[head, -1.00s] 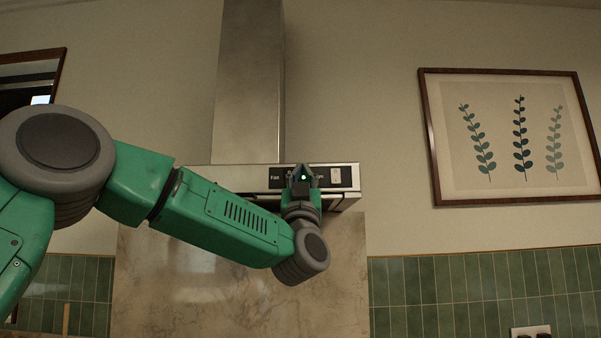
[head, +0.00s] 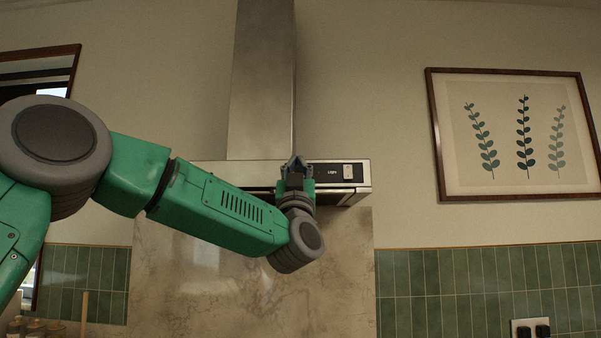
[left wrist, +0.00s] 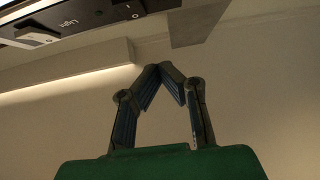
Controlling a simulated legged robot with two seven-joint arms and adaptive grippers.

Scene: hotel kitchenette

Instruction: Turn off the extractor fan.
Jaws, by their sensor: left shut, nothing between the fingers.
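The extractor hood (head: 225,174) is a steel unit on the wall with a black control panel (head: 325,172) on its front edge. The light switch (head: 348,171) is a pale rocker right of the "Light" label, and it also shows upside down in the left wrist view (left wrist: 38,38). My left gripper (head: 297,160) is in front of the panel's left part, fingers up and shut with nothing between them. It hides the fan label and fan switch in the head view. In the left wrist view the fingertips (left wrist: 165,68) meet below the panel; contact cannot be told. My right gripper is out of view.
The steel chimney (head: 262,80) rises above the hood, and a marble splashback (head: 200,270) is below it. A framed leaf picture (head: 515,135) hangs at the right. A wall socket (head: 531,329) is at the lower right.

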